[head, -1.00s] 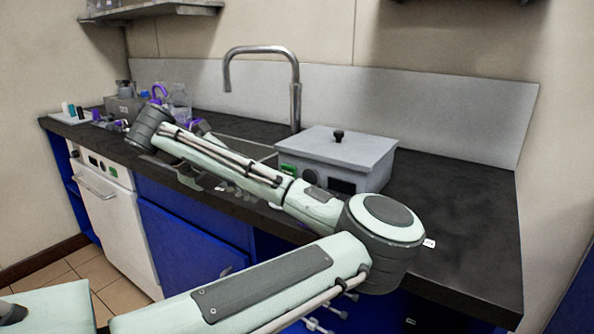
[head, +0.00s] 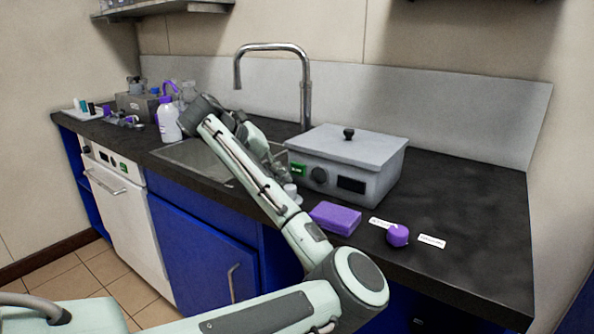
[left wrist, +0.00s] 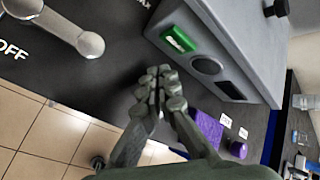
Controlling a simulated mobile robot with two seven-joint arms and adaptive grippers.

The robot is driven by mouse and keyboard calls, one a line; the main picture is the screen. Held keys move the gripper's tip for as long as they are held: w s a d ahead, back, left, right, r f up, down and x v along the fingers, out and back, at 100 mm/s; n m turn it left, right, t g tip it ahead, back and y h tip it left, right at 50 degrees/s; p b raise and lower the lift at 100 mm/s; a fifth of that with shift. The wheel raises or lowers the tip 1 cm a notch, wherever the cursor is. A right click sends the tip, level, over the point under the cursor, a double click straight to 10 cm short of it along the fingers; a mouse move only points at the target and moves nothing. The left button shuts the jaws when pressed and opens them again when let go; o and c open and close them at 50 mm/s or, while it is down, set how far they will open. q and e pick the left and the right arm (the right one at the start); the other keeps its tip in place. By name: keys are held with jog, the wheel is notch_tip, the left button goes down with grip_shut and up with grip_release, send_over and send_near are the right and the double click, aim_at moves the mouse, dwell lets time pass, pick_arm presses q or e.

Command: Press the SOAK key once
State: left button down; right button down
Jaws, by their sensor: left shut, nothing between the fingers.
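The green key (head: 297,169) is on the front face of a grey lidded box (head: 372,184) on the counter. In the left wrist view the green key (left wrist: 179,39) shows close up with a white label, too blurred to read surely. My left gripper (left wrist: 159,86) is shut and empty, its fingertips in front of the box and just below the key in that picture, seemingly apart from it. In the head view the left gripper (head: 277,172) points toward the box's left front, partly hidden by my arm. My right gripper is not in view.
A round dial (head: 319,175) and dark display (head: 351,185) sit beside the key. A purple sponge (head: 335,217) and purple round object (head: 397,235) lie in front. A sink (head: 190,155), faucet (head: 306,90) and white bottle (head: 168,120) are left. A grey lever (left wrist: 75,32) is near the gripper.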

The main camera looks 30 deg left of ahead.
pick_arm(q)
jog(key=shift+w+d+r, duration=0.1)
jog(key=shift+w, duration=0.8)
dwell(0.7)
jog(key=shift+w, duration=0.1)
jog(key=shift+w, duration=0.3)
jog(key=shift+w, duration=0.45)
dwell(0.6)
jog(key=shift+s, duration=0.85)
